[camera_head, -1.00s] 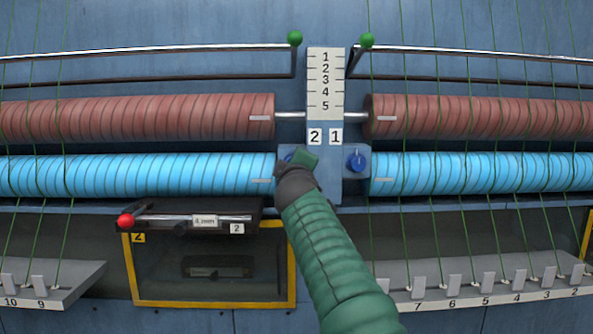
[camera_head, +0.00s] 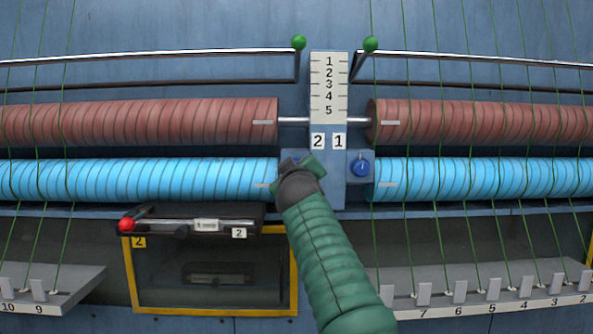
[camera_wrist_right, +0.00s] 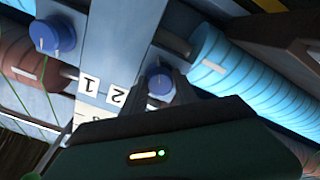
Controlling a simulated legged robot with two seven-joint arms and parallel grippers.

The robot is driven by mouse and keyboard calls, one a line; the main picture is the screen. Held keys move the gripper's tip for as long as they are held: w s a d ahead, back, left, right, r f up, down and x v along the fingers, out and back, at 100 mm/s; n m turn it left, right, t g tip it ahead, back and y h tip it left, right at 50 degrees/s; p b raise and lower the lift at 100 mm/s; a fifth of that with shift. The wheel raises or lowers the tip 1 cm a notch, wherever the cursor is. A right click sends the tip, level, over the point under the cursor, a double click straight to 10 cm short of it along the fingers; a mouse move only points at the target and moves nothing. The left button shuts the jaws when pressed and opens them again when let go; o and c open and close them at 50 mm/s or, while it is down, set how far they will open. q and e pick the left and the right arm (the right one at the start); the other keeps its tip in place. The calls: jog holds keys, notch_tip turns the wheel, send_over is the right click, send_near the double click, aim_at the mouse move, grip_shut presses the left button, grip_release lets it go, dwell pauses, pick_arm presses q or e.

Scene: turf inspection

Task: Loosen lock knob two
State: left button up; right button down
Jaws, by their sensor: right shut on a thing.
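Lock knob two is a blue round knob (camera_wrist_right: 159,80) below the "2" plate (camera_head: 318,141). It shows between the fingers of my right gripper (camera_wrist_right: 160,92) in the wrist view, and the gripper is shut on it. In the head view my right gripper (camera_head: 302,166) covers this knob almost wholly. The other blue knob (camera_head: 360,166), on the "1" side, stands free to the right; it also shows in the wrist view (camera_wrist_right: 52,35). My left gripper is not in view.
A numbered scale (camera_head: 328,85) stands above the knobs. Ribbed red rollers (camera_head: 150,121) and blue rollers (camera_head: 120,181) lie on both sides, with green cords across them. A red-ended lever (camera_head: 127,224) and a yellow-framed window (camera_head: 215,306) are at lower left. A numbered shelf (camera_head: 500,303) is at lower right.

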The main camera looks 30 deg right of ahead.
jog(key=shift+s+r, duration=0.1)
jog(key=shift+r, duration=0.3)
jog(key=c, duration=1.4)
grip_release()
jog(key=o, duration=0.4)
jog(key=shift+f, duration=0.1)
jog(key=shift+o, duration=0.2)
jog(key=shift+f, duration=0.1)
jog(key=b+v, duration=0.9)
jog(key=v, duration=0.7)
jog(key=shift+a+b, duration=0.3)
jog(key=shift+a, duration=0.05)
